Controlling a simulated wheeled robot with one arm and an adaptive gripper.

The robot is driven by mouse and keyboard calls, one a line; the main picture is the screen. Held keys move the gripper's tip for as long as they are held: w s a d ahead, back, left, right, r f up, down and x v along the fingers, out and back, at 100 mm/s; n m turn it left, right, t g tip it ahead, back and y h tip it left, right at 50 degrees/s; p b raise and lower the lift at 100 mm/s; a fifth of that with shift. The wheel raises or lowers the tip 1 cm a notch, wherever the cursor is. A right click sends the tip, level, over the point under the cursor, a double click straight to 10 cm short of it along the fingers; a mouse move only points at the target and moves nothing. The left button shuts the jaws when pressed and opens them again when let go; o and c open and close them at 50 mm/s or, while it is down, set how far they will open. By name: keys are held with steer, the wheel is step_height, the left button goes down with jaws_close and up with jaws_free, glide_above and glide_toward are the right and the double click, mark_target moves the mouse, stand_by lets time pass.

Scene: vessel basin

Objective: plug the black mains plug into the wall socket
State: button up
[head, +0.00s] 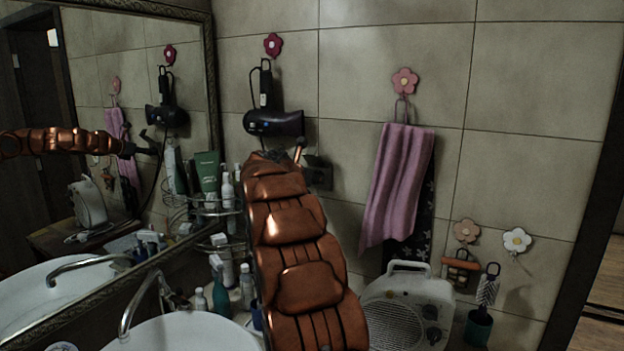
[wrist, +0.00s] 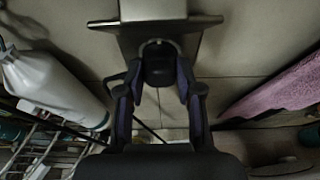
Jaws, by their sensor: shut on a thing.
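The black mains plug (wrist: 160,72) shows in the wrist view between the two fingers of my gripper (wrist: 160,88), which is shut on it. The wall socket (wrist: 155,28) is a grey plate at the top of that view. The plug's far end overlaps the plate's lower edge there; I cannot tell whether they touch or whether the pins are in. In the head view the dark socket box (head: 320,174) is on the tiled wall, just right of my arm's far end. My arm hides the plug and most of my gripper there; the mirror reflects them small and dark.
A black hair dryer (head: 273,122) hangs just above my arm's end. A wire shelf with bottles (head: 208,178) stands left; a white bottle (wrist: 55,88) is close in the wrist view. A pink towel (head: 398,180) hangs right. A white heater (head: 408,310) stands below.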

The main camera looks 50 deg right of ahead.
steer(key=shift+d, duration=0.1)
steer(key=o, duration=1.2)
steer(key=v, duration=1.2)
